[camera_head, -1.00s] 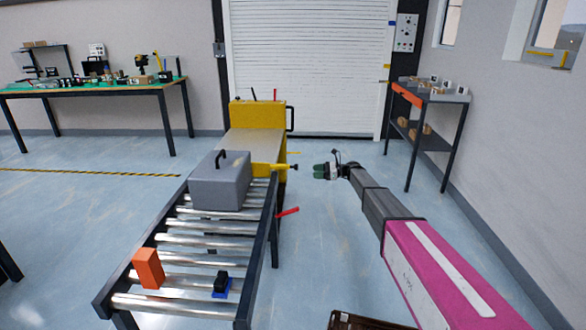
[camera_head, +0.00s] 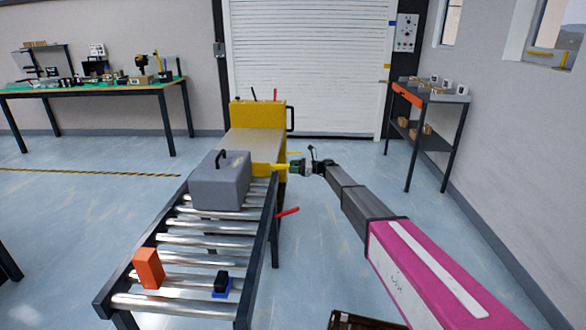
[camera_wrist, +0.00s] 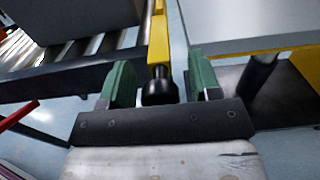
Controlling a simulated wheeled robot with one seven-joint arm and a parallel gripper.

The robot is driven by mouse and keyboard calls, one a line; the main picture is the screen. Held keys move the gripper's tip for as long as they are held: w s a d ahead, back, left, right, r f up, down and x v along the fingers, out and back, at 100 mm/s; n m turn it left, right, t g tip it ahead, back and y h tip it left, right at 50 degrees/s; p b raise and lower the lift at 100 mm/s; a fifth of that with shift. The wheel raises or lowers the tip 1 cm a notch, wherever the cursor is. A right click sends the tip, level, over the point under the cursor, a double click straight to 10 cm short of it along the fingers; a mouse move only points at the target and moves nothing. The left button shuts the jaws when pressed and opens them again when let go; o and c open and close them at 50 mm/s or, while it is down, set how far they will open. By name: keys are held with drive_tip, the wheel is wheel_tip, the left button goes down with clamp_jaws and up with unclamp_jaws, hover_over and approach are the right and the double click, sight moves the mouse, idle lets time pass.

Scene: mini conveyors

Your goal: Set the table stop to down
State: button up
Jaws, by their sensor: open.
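The table stop looks to be the yellow bar (camera_wrist: 158,45) with a black knob (camera_wrist: 159,90) at its near end. In the wrist view the knob sits between the two green fingers of my gripper (camera_wrist: 159,85), which are open with a gap on each side. In the head view the yellow bar (camera_head: 272,168) lies across the join of roller table (camera_head: 98,297) and yellow machine (camera_head: 258,112), and my gripper (camera_head: 296,167) is at its right end, hiding the knob. The bar looks roughly level.
A grey case (camera_head: 222,185) with a handle stands on the rollers beside the bar. A red lever (camera_head: 288,211) sticks out from the table's right side. An orange block (camera_head: 148,268) and a black-and-blue item (camera_head: 221,284) are on the near rollers.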

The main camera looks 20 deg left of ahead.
drive_tip(key=shift+a, duration=0.1)
clamp_jaws()
wheel_tip(320, 180, down, 7)
drive_tip(key=shift+r, duration=0.15)
unclamp_jaws()
drive_tip(key=v, duration=1.1)
idle(0.4)
